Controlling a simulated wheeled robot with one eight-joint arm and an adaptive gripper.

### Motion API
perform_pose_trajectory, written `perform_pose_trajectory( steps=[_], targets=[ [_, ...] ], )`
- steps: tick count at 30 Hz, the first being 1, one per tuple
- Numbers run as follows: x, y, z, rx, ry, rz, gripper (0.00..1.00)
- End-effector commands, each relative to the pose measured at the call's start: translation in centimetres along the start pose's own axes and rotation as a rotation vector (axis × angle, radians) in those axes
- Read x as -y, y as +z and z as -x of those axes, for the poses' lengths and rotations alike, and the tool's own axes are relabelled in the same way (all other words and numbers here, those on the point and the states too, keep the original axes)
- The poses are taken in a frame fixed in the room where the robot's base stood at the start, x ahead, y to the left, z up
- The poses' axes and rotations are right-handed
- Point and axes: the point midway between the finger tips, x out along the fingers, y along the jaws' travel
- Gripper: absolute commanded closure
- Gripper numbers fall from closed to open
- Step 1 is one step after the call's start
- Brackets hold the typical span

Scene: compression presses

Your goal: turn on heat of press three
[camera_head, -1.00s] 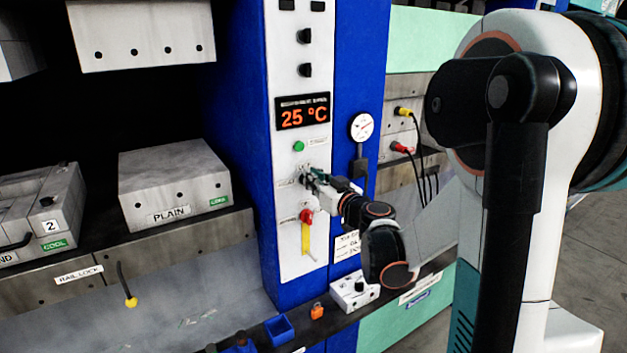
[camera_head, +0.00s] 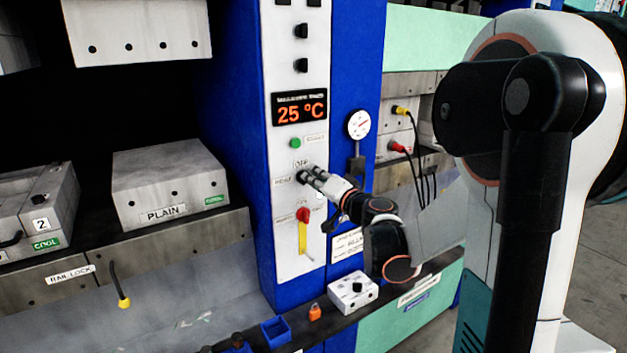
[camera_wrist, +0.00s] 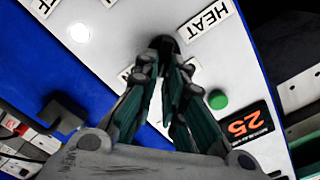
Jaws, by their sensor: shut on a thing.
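The press's white control panel (camera_head: 283,240) stands on a blue column, with a display (camera_head: 299,107) reading 25 °C. A dark heat knob (camera_wrist: 164,41) sits beside the HEAT label (camera_wrist: 209,20) in the wrist view. My gripper (camera_head: 308,175) is at the panel, and its fingertips in the wrist view (camera_wrist: 168,58) are closed around the knob. The fingers hide most of the knob, so its pointing direction cannot be told. An OFF label (camera_head: 301,163) shows just above the knob.
A green button (camera_head: 296,143) is above my gripper; a red and yellow lever (camera_head: 303,230) is below. A pressure gauge (camera_head: 359,124) is to the right. A white box (camera_head: 353,291) and small orange padlock (camera_head: 315,312) sit on the ledge.

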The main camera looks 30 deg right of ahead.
Motion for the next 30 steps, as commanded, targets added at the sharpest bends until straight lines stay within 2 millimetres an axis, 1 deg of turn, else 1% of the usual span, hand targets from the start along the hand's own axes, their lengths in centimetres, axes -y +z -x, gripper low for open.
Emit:
perform_pose_trajectory(
  steps=[6, 15, 24, 30],
  targets=[
    [-0.5, 0.1, 0.1, 0.0, 0.001, -0.205, 1.0],
    [-0.9, 0.3, 0.0, 0.0, 0.001, -0.462, 1.0],
    [-1.2, 0.4, 0.0, 0.0, 0.001, -0.632, 1.0],
    [-1.2, 0.5, 0.0, 0.0, 0.001, -0.686, 1.0]
  ],
)
